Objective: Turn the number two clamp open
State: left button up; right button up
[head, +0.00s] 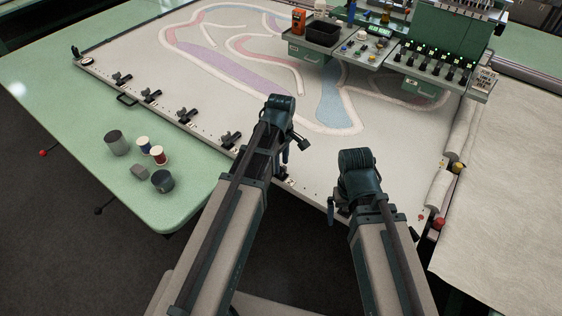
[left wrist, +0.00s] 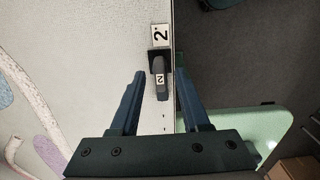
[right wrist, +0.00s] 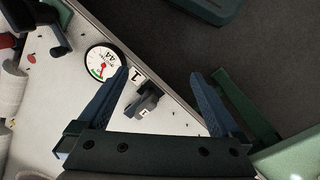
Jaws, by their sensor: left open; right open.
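The number two clamp (left wrist: 160,78) is a black clamp with a marked handle on the edge of the pale tufting frame, below a white plate reading 2 (left wrist: 160,35). Its handle points down in the left wrist view, roughly along the frame's edge. My left gripper (left wrist: 160,72) is open, with one finger on each side of the handle and visible gaps; nothing is held. In the head view my left gripper (head: 294,148) hides most of this clamp. My right gripper (right wrist: 160,73) is open and empty over the frame's edge, near the clamp marked 1 (right wrist: 146,103).
A round dial (right wrist: 102,63) sits beside the number 1 plate. Several other black clamps, such as one (head: 230,141), line the frame's left edge.

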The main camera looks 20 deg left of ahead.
aim_at(282, 165)
pick_arm(q)
notch_tip(282, 165, up, 13)
jog(key=p, duration=1.3)
jog(key=shift+r, duration=0.2)
jog(key=shift+f, duration=0.1)
jog(key=s+d+f+m+b, duration=0.2)
jog(key=s+d+m, duration=0.3)
jog(key=s+m, duration=0.2)
jog(key=s+d+f+m+y+b, duration=0.1)
jog(key=s+d+m, duration=0.4)
jog(key=m, duration=0.6)
jog(key=shift+s+d+f+b, duration=0.3)
jog(key=shift+s+f+b, duration=0.4)
jog(key=shift+s, duration=0.35)
jog(key=shift+r, duration=0.1)
